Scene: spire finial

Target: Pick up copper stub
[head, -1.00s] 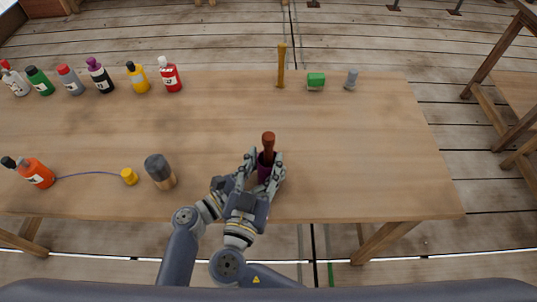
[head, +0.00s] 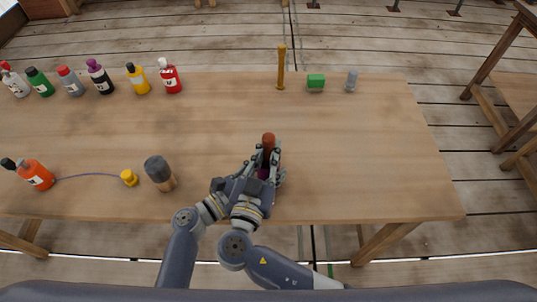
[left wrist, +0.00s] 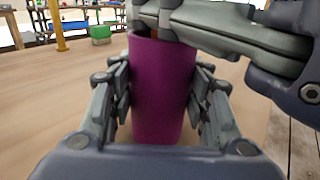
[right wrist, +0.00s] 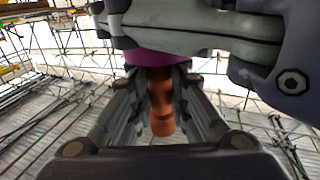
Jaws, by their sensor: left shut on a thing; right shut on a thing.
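The copper stub (head: 268,139) stands upright with its lower end at the mouth of a purple cup (head: 263,174). How deep it sits is hidden. My left gripper (head: 264,181) is shut around the purple cup, which fills the middle of the left wrist view (left wrist: 161,95). My right gripper (head: 268,157) is above the left one and shut on the copper stub, just over the cup's rim. The stub also shows between the fingers in the right wrist view (right wrist: 162,108), with the cup's purple edge beside it.
An orange bottle (head: 36,175) is farther left. The right side is clear.

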